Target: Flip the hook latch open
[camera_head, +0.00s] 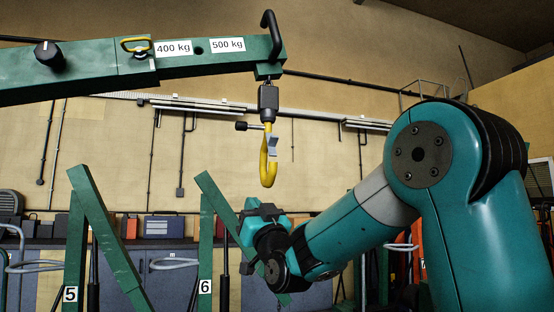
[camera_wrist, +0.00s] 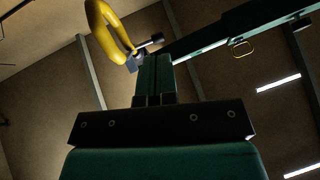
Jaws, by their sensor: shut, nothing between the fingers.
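The yellow hook (camera_head: 264,168) hangs from a dark swivel block on a chain under the end of the green boom. A small grey latch (camera_head: 272,144) sits at the hook's upper right side; whether it closes the mouth is unclear from here. My gripper (camera_head: 254,204) is below the hook, with a visible gap between them. In the wrist view, my gripper's green fingers (camera_wrist: 155,60) are together and empty. The yellow hook (camera_wrist: 107,30) is at upper left there, and the blue-grey latch (camera_wrist: 133,62) appears just left of the fingertips. Contact cannot be told.
The green boom (camera_head: 205,63) with weight labels runs across the top; a black bent handle (camera_head: 270,35) stands at its end. A dark-ended pin (camera_head: 245,126) sticks out left of the hook. Green posts (camera_head: 75,240) stand behind at left. Air around the hook looks clear.

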